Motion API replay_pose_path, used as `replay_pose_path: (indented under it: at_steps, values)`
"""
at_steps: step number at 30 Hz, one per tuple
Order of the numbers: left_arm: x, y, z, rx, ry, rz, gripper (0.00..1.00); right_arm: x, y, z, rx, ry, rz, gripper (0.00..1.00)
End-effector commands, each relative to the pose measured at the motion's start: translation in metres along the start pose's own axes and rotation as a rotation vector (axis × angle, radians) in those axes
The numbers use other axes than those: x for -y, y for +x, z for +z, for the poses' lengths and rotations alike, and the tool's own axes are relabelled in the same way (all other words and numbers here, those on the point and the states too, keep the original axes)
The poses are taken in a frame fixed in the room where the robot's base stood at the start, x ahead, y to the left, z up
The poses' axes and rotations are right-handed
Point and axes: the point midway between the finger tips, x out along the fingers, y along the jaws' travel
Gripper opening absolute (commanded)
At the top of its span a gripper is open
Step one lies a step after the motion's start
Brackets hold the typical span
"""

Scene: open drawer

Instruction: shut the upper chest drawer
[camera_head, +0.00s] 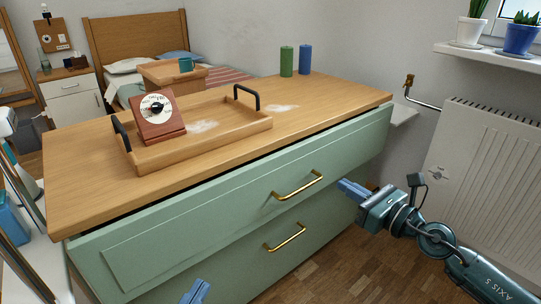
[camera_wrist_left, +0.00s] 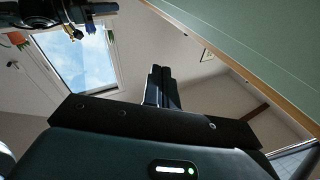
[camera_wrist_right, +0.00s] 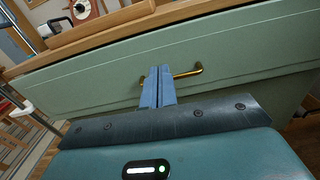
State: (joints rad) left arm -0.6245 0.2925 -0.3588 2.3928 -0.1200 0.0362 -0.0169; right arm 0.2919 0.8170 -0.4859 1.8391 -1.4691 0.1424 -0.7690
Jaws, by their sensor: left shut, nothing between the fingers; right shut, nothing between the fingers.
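The upper chest drawer (camera_head: 235,205) has a pale green front and stands out a little from the chest, with a dark gap under the wooden top. Its brass handle (camera_head: 298,186) shows behind my right fingertips in the right wrist view (camera_wrist_right: 188,74). My right gripper (camera_head: 350,188) is shut and empty, right of the handle and near the drawer front; I cannot tell whether it touches. My left gripper (camera_head: 197,291) is shut and empty, low before the chest front; its fingers also show in the left wrist view (camera_wrist_left: 161,86).
The lower drawer (camera_head: 235,268) has a brass handle (camera_head: 285,237). On the chest top (camera_head: 335,100) stand a wooden tray (camera_head: 205,143) with a dial device (camera_head: 158,118), a green candle (camera_head: 287,61) and a blue candle (camera_head: 305,59). A radiator (camera_head: 485,150) is at the right.

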Motion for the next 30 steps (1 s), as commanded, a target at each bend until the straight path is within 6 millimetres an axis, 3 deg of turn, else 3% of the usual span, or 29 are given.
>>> replay_pose_path:
  at_steps: [8,21,30]
  values:
    - [-0.001,-0.002,-0.005,-0.005,-0.015,-0.002,0.00,0.005,0.024,0.003,-0.005,-0.045,-0.004,0.00]
    - [-0.003,-0.002,0.000,-0.017,-0.033,0.002,0.00,0.005,0.114,-0.002,-0.005,-0.041,-0.003,0.00]
    - [-0.004,0.000,0.000,-0.029,-0.062,0.005,0.00,0.005,0.140,0.000,-0.006,-0.042,-0.003,0.00]
